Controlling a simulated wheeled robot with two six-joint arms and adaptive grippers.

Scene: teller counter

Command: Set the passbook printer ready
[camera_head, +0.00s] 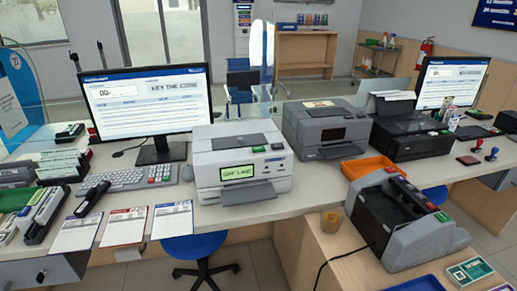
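A white and grey printer (205,158), which looks like the passbook printer, stands on the counter right of the monitor and keyboard. A lit yellow-green display (239,172) on its front shows dark text that seems to begin with "OFF"; the rest is too small to read surely. A grey flat tray (248,193) sticks out at the front and looks empty. Neither of my grippers is in view.
A grey printer (324,128) stands close on the right. Left are a monitor (150,105), a keyboard (125,179) and several paper forms (124,227). A note-counter-like machine (400,220) and an orange tray (365,166) are at right.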

